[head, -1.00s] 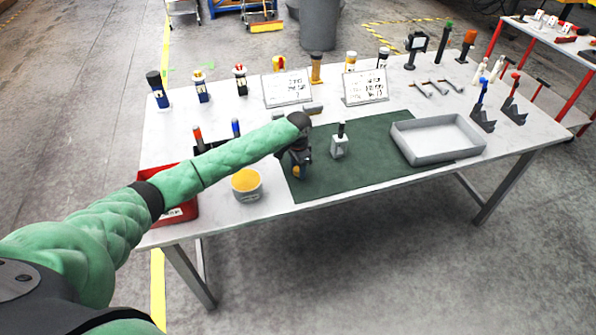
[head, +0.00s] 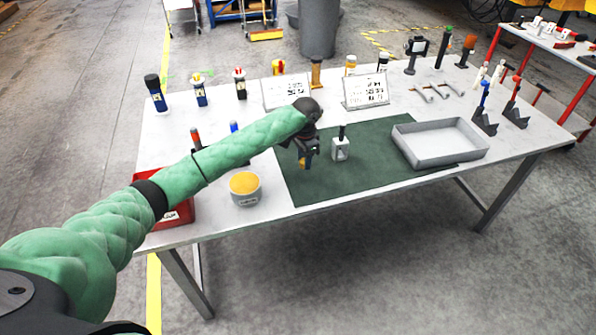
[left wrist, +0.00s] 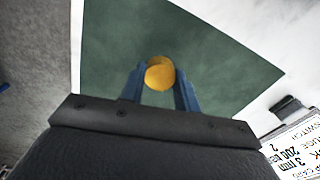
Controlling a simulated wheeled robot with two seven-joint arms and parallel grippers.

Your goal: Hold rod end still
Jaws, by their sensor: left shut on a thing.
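My left gripper (head: 307,157) is over the left part of the green mat, its fingers pointing down. In the left wrist view its two blue fingers (left wrist: 160,90) are shut on a yellow-orange round-ended piece (left wrist: 160,73). This piece also shows in the head view, just below the fingers (head: 303,164). Its lower part is hidden, and I cannot tell whether it touches the mat. A small light-grey block with a dark upright rod (head: 340,149) stands on the mat to the right, apart from the gripper. My right gripper is not in view.
The green mat (head: 370,170) is clear in its front middle. A grey tray (head: 440,158) overlaps its right side. Two white cards (head: 366,90) and several upright tools line the back.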

